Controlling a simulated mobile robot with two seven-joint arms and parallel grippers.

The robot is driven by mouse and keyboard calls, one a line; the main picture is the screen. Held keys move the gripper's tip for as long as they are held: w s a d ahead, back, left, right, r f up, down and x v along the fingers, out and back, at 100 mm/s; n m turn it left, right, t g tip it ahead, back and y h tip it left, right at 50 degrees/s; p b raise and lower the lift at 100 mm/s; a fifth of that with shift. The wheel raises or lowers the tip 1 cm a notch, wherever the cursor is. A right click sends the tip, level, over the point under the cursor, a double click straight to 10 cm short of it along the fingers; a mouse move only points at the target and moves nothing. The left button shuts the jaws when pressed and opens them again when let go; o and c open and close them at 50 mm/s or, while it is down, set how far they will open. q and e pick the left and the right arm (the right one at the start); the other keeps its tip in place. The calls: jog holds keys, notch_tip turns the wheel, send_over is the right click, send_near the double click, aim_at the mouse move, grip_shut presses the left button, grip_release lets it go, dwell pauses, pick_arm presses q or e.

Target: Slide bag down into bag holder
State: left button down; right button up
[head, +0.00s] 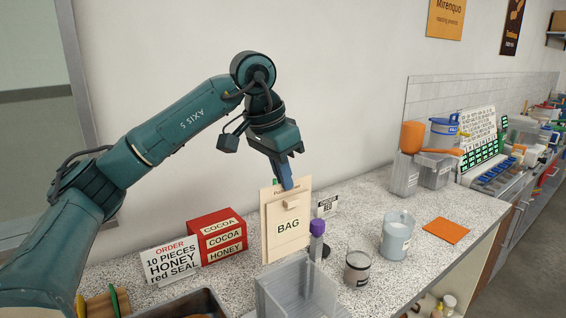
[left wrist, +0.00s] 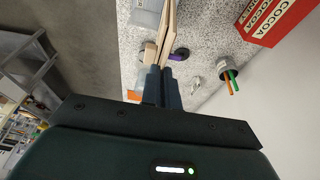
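A beige upright holder with a front panel marked "BAG" (head: 289,232) stands on the counter, with a small wooden block on its front. In the left wrist view the fingers (left wrist: 162,78) meet the beige sheets (left wrist: 168,28) seen edge-on. How deep the bag sits is hidden. My right gripper is not in view.
Red cocoa boxes (head: 217,235) and an order sign (head: 171,262) are left. Cups (head: 397,237) stand right, near an orange mat (head: 446,230).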

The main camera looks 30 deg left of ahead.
aim_at(282, 190)
pick_arm(q)
jog(key=shift+w+a+r, duration=0.1)
jog(key=shift+w+a, duration=0.05)
jog(key=shift+a, duration=0.05)
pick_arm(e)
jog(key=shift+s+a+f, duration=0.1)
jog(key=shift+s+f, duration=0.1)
pick_arm(q)
notch_tip(282, 190, down, 4)
jog(key=shift+r+b, duration=0.25)
jog(key=shift+b, duration=0.75)
jog(key=shift+r, duration=0.3)
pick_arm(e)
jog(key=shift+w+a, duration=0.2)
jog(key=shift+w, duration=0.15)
pick_arm(q)
jog(key=shift+f, duration=0.15)
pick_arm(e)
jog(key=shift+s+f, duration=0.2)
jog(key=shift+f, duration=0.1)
